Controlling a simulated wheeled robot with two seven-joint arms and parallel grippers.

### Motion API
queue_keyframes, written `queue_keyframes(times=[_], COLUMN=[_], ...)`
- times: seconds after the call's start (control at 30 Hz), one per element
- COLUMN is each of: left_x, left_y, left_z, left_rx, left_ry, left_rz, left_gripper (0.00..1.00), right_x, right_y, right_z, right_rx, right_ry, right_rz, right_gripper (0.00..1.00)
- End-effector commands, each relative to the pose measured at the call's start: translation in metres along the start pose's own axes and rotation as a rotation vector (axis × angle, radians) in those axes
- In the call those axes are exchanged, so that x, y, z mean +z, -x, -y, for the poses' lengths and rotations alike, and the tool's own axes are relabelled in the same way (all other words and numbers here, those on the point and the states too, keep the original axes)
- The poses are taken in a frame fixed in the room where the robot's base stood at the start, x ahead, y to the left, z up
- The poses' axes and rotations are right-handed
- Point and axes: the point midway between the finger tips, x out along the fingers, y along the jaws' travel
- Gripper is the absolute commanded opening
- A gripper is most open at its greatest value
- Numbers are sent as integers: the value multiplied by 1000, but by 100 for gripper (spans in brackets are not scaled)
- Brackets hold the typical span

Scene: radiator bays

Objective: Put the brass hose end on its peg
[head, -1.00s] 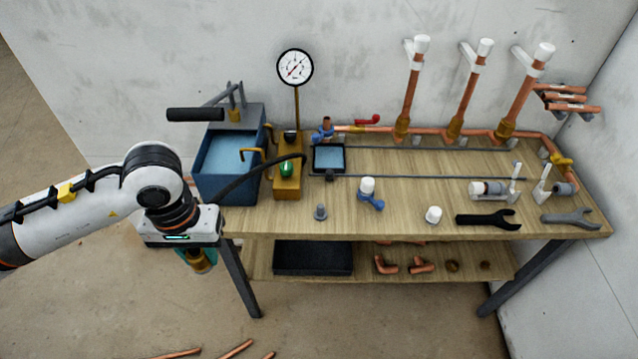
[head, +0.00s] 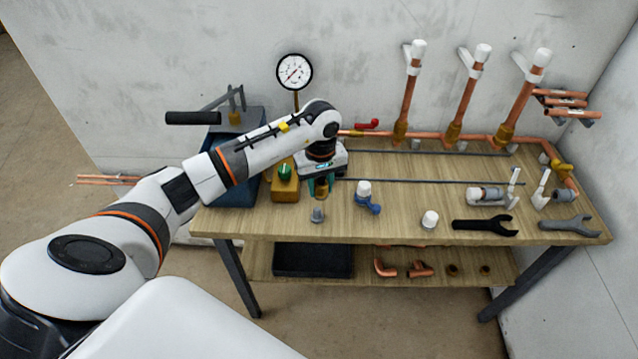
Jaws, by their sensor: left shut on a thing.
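My left gripper (head: 321,186) is shut on the brass hose end (head: 321,194) and holds it pointing down over the bench, right of the brass-coloured pump block (head: 285,188). A small grey upright piece (head: 317,215), perhaps the peg, stands on the bench just in front of and below the hose end in the picture. The hose end looks apart from it, but the height gap is hard to judge. The black hose is hidden behind my left arm. My right gripper is not in view.
The blue tank (head: 232,190) is partly behind my arm. A blue valve with a white cap (head: 367,197), a white cap (head: 430,219) and a black wrench (head: 485,226) lie to the right. The gauge (head: 295,72) stands at the back. The bench front (head: 375,228) is partly clear.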

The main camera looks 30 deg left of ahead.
Motion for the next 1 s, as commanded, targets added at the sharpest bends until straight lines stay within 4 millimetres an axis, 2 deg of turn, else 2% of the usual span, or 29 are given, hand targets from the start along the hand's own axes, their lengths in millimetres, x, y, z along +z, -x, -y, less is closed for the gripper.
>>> queue_keyframes(times=[0.17, 0.47, 1.0], left_x=[11, 11, 11], left_y=[-13, -23, -56], left_z=[-7, -7, -7], left_rx=[-2, -3, -3], left_ry=[64, 64, 63], left_rz=[-1, 0, 0], left_gripper=[18, 18, 18], right_x=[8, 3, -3], right_y=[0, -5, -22], right_z=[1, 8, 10], right_rx=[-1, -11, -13], right_ry=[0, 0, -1], right_rz=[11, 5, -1], right_gripper=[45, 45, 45])
